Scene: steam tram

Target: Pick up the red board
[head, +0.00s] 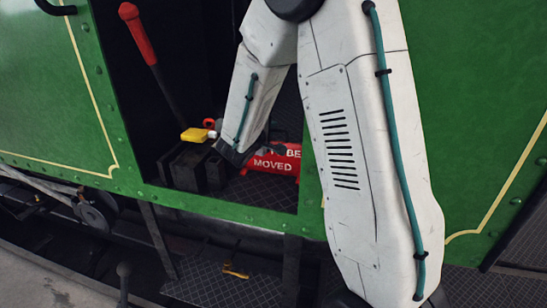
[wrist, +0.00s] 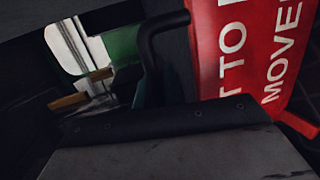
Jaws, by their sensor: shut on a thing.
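The red board (head: 283,164) with white lettering, "BE MOVED" legible, lies low in the dark cab opening in the head view, partly hidden behind my arm. In the wrist view the red board (wrist: 225,75) stands large and tilted at the right, cut off by the frame. My gripper (head: 237,153) reaches down to the board's left end. In the wrist view my gripper (wrist: 180,120) fills the bottom, its dark edge close against the board. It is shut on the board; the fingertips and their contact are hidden.
A lever with a red handle (head: 137,35) slants down left of my arm. A yellow piece (head: 194,135) sits by dark blocks (head: 186,169) beside my gripper. Green side panels (head: 470,90) frame the opening. A dark curved bar (wrist: 152,40) is close to the board.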

